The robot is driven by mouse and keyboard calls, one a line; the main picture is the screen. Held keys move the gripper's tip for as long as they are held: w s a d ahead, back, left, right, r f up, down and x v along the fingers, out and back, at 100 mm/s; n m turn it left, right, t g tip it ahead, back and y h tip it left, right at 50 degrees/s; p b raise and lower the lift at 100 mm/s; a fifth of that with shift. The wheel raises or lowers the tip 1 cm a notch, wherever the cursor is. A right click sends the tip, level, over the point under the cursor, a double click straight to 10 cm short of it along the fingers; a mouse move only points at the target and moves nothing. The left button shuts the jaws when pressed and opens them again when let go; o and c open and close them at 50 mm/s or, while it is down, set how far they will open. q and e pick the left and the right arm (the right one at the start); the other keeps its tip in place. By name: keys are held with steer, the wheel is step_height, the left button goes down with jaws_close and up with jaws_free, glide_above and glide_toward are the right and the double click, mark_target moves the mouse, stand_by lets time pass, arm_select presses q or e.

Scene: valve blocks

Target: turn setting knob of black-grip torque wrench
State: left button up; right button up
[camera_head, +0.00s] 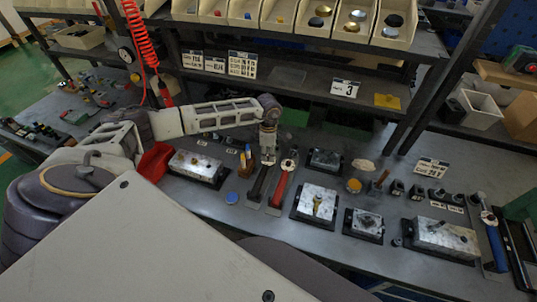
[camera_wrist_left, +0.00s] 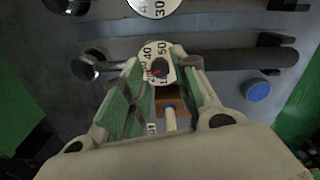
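The black-grip torque wrench (camera_head: 257,184) lies on the grey bench, left of the red-grip torque wrench (camera_head: 279,187). In the left wrist view its black grip (camera_wrist_left: 250,60) runs to the right. Its round white setting knob (camera_wrist_left: 158,62), with numbers such as 40 and 50, shows between my left fingertips. My left gripper (camera_head: 268,155) points down over the knob end of the wrench. Its fingers are apart on either side of the knob, and I cannot tell whether they touch it. In the head view the gripper hides the knob. My right gripper is not in view.
A blue cap (camera_head: 231,198) lies left of the wrench. A red bin (camera_head: 154,162) and a metal valve block (camera_head: 197,167) stand further left. More blocks (camera_head: 317,204) stand to the right, with a blue-grip wrench (camera_head: 494,243) beyond. Shelf bins (camera_head: 343,22) are above.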

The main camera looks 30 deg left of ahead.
arm_select(q)
steer(key=shift+f, duration=0.85)
steer(key=shift+c, duration=0.2)
jaws_close()
